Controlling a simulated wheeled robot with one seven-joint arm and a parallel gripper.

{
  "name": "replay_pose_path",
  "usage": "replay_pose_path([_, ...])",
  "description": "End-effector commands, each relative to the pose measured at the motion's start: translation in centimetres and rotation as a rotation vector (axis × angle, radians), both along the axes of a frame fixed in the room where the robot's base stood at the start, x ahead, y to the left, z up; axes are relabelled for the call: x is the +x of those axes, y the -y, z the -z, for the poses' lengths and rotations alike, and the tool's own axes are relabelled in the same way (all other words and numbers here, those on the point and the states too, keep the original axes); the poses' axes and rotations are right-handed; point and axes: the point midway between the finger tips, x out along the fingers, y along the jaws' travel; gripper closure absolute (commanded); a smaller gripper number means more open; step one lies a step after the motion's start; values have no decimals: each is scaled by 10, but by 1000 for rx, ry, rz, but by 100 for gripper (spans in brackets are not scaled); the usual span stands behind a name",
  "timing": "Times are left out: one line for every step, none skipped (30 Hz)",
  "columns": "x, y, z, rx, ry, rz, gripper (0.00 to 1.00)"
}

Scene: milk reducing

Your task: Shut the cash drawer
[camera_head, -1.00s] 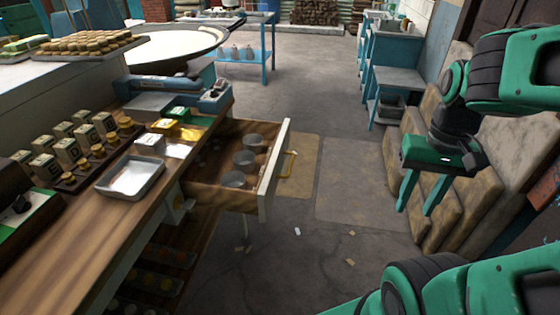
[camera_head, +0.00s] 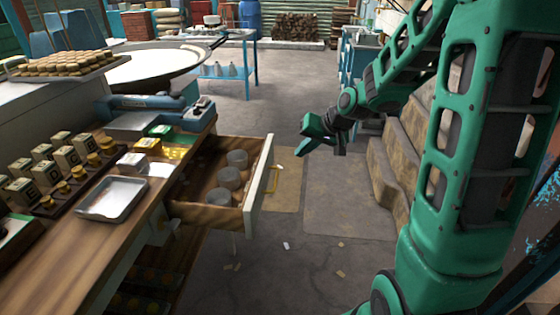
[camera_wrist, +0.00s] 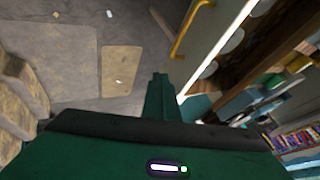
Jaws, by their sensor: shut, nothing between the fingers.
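The cash drawer (camera_head: 208,216) is pulled out from the wooden counter in the head view. It has a pale front panel with a yellow handle (camera_head: 273,178) and holds several grey round containers (camera_head: 229,178). My gripper (camera_head: 302,152) is to the right of the drawer front, apart from it, with its fingers pointing toward the left. In the wrist view my gripper's fingers (camera_wrist: 158,78) are together and empty. The drawer's front panel and yellow handle (camera_wrist: 181,42) show to the upper right of them there.
The floor (camera_head: 345,200) between drawer and sacks is clear apart from small scraps.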

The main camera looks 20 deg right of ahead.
Motion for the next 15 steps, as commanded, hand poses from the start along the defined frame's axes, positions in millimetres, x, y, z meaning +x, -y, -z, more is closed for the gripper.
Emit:
replay_pose_path([2,-1,2,2,1,0,100])
replay_pose_path([4,-2,4,3,1,0,100])
replay_pose_path([5,-2,7,3,0,-1,100])
replay_pose_path([7,-3,9,3,0,-2,100])
replay_pose_path([9,-4,12,3,0,-2,100])
replay_pose_path([12,-6,17,3,0,-2,100])
replay_pose_path([14,-7,20,2,-2,-2,100])
replay_pose_path([17,-7,24,2,-2,-2,100])
replay_pose_path([21,-8,30,2,-2,-2,100])
replay_pose_path([23,-9,34,1,-3,0,100])
replay_pose_path([26,-10,38,1,-3,0,100])
replay_pose_path([29,-12,43,2,-2,-1,100])
replay_pose_path([32,-13,47,2,-3,-1,100])
replay_pose_path([35,-14,51,2,-3,-1,100])
replay_pose_path([39,-16,56,2,-2,-2,100])
